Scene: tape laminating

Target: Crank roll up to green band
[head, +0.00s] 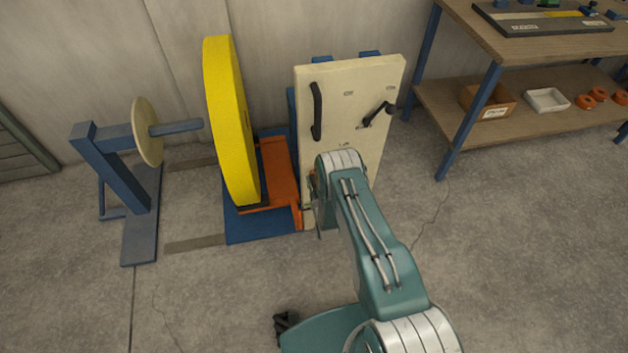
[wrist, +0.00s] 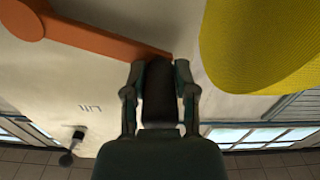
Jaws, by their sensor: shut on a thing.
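The large yellow roll (head: 228,120) stands upright on an orange cradle (head: 280,170) left of a cream panel (head: 350,90). In the wrist view the roll (wrist: 265,45) fills the upper right. My gripper (wrist: 158,75) is shut on a dark crank grip (wrist: 158,92), with one finger on each side of it. An orange crank arm (wrist: 100,40) runs from a round hub at the upper left to this grip. In the head view my arm covers most of the gripper, low at the panel's left side. I cannot make out a green band.
A blue stand with a disc and spindle (head: 175,127) is left of the roll. The panel carries a black handle (head: 317,110) and a small black crank (head: 378,114). A wooden workbench (head: 490,35) stands at the right. The floor (head: 500,260) at lower right is clear.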

